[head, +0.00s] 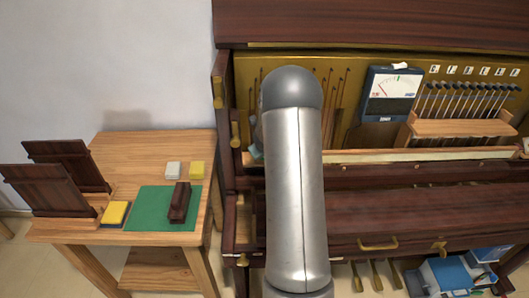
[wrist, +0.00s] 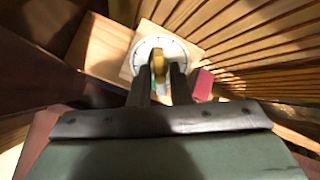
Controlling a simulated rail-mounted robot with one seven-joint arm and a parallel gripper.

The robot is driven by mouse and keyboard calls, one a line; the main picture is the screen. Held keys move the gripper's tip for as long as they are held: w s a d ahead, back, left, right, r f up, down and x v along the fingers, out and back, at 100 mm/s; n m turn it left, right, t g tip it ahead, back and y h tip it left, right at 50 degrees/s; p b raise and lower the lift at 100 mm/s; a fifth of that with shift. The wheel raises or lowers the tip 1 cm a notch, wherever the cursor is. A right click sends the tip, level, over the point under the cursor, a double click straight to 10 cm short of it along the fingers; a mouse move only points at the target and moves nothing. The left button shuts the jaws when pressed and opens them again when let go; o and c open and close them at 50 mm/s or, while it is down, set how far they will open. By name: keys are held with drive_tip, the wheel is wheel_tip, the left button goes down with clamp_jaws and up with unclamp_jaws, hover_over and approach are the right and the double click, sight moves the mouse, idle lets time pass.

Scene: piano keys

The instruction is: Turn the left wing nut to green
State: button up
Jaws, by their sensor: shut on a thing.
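In the wrist view, a brass wing nut (wrist: 157,60) stands out from a round white dial (wrist: 176,45) on a pale wooden panel. The dial has dark marks round its edge. My gripper (wrist: 160,76) has its two black fingers on either side of the wing nut and is shut on it. A small green patch shows low between the fingers. Part of the dial is hidden by the fingers and nut. In the head view, my arm covers the gripper and the wing nut.
Pale wooden slats (wrist: 240,40) run close on the right in the wrist view, with a red block (wrist: 203,84) near the right finger. The head view shows a meter (head: 390,95), a row of hammers (head: 465,105) and a side table (head: 150,150) at left.

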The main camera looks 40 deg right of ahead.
drive_tip(key=shift+m+b, duration=0.3)
drive_tip(key=shift+m, duration=0.8)
drive_tip(key=shift+m+b, duration=0.55)
drive_tip(key=shift+m, duration=1.35)
drive_tip(key=o, duration=0.9)
drive_tip(key=shift+r, duration=0.1)
drive_tip(key=p+v, duration=0.3)
drive_tip(key=v, duration=0.8)
